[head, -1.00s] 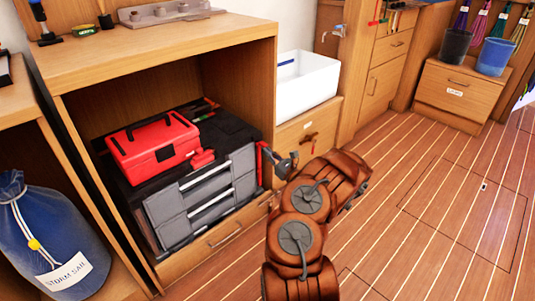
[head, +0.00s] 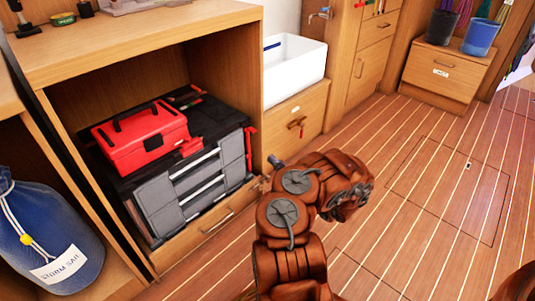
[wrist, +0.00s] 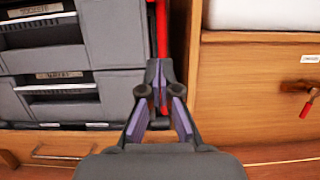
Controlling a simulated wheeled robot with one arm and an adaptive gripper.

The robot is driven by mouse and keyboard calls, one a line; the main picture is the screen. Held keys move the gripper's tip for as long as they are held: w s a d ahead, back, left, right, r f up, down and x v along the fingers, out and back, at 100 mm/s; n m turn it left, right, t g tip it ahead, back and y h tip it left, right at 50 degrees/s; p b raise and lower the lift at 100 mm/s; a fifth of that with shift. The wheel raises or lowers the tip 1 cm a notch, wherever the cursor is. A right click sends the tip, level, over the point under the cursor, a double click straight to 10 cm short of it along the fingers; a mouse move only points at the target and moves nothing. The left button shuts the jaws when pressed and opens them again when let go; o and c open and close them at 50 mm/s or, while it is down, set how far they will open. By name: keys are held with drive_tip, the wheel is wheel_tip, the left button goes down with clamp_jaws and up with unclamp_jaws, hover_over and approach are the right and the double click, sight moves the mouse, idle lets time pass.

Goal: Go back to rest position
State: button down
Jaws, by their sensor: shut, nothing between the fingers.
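My gripper (wrist: 160,95) shows in the wrist view with its two dark fingers together at the tips and nothing held between them. It points toward the gap between the grey drawer case (wrist: 113,40) and the wooden cabinet front (wrist: 245,95). A red upright thing (wrist: 162,35) stands just beyond the fingertips; I cannot tell whether they touch it. In the head view my brown arm is bent over the floor, in front of the shelf unit. The gripper is mostly hidden behind the arm there.
A red toolbox (head: 140,138) sits on the black top of the drawer case (head: 190,190) inside the open shelf. A blue storm sail bag (head: 50,240) is at the left. A white basin (head: 293,72) stands behind the arm. The plank floor (head: 420,190) at the right is clear.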

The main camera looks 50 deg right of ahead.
drive_tip(key=shift+s+f, duration=0.1)
drive_tip(key=shift+s, duration=0.15)
idle(0.4)
